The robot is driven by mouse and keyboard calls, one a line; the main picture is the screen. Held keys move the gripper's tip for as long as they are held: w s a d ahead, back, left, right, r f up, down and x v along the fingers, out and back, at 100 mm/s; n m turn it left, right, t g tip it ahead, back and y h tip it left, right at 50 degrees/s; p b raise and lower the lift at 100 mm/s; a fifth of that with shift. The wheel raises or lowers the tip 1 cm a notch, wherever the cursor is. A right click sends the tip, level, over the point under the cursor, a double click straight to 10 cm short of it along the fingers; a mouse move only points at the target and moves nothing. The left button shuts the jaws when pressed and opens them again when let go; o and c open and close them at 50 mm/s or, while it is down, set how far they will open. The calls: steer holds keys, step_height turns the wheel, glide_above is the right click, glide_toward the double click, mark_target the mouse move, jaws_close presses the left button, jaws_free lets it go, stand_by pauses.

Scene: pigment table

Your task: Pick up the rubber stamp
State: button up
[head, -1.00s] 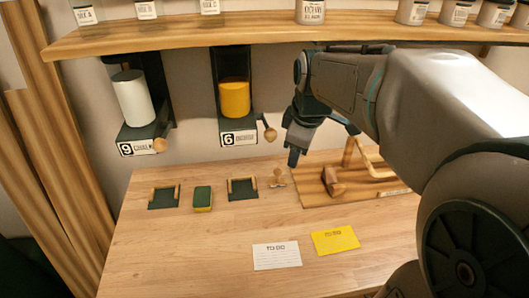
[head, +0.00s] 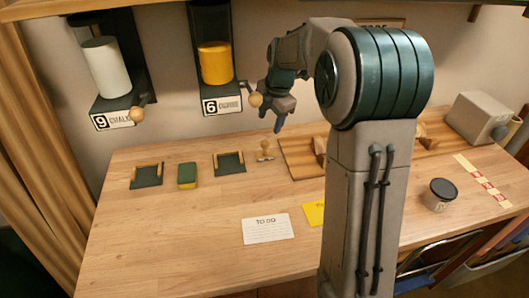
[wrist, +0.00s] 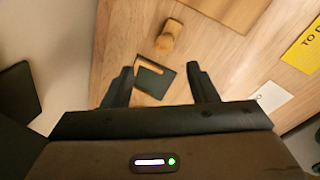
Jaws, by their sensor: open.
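The rubber stamp (head: 265,152) is a small light-wood piece with a knob handle. It stands on the wooden table between a dark tray and the brown board. In the wrist view the stamp (wrist: 168,38) shows just beyond and between my fingertips, above the dark tray in the picture. My gripper (head: 273,120) is open and empty, pointing down, above and slightly right of the stamp in the head view. Both fingers of my gripper (wrist: 160,72) show apart in the wrist view. Nothing touches the stamp as far as I can see.
Two dark trays with wooden sides, the right one (head: 229,163) nearest the stamp, flank a green and yellow sponge (head: 187,175). A wooden board (head: 298,158) lies right of the stamp. Dispensers, one with orange pigment (head: 215,62), hang behind. A white card (head: 268,228) lies in front.

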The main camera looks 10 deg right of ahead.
mark_target(266, 141)
steer(key=x, duration=0.4)
steer(key=shift+s+p+x, duration=0.15)
steer(key=shift+p+x, duration=0.3)
steer(key=shift+x, duration=1)
steer(key=shift+s+p+x, duration=0.1)
steer(key=shift+p+x, duration=0.35)
steer(key=shift+x, duration=1)
steer(key=c, duration=1.1)
